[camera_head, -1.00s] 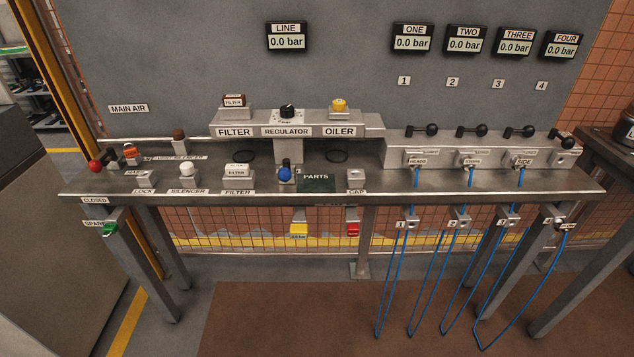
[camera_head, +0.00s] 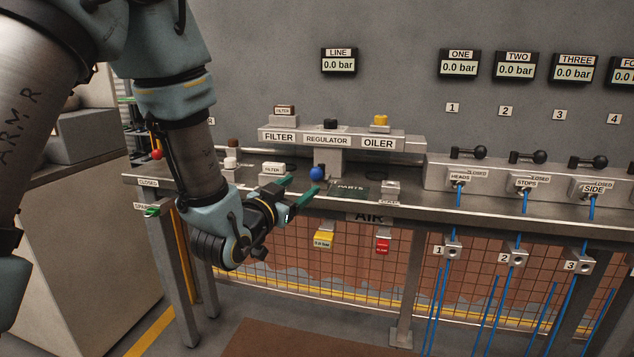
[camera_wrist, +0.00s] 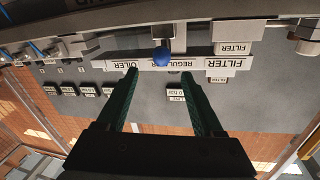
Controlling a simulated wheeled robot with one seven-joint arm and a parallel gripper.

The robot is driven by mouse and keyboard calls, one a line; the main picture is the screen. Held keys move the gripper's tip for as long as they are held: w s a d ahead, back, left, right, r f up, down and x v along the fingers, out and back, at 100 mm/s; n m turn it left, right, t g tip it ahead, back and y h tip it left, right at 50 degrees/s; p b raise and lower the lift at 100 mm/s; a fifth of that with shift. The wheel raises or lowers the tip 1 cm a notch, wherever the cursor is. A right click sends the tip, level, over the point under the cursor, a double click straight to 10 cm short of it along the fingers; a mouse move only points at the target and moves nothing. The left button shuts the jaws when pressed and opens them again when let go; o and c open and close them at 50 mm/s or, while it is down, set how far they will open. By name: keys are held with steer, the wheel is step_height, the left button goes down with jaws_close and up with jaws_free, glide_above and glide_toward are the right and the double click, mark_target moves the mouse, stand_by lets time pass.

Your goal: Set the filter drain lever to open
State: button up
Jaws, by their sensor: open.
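No lever with a readable drain label shows, so I cannot tell for certain which part is the filter drain lever. A blue ball knob (camera_head: 316,173) stands at the bench's front part, below the regulator sign and right of the small filter block (camera_head: 273,170). My gripper (camera_head: 303,186) has green fingers, spread and empty, close to the blue knob at the bench edge. In the wrist view the picture is upside down; the blue knob (camera_wrist: 162,57) appears beyond and between the fingertips (camera_wrist: 158,73), with no contact visible. The knob's stem is mostly hidden.
The steel bench (camera_head: 465,211) runs across the view. The raised filter-regulator-oiler unit (camera_head: 341,140) stands behind the knob. A dark parts mat (camera_head: 348,190) lies right of it. Black-knobbed valves (camera_head: 469,153) stand at right; yellow (camera_head: 323,239) and red (camera_head: 382,245) tags hang below.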

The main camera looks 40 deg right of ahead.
mark_target(313, 175)
steer(key=p+x, duration=0.1)
steer(key=x, duration=0.8)
steer(key=shift+w+d, duration=0.3)
jaws_close()
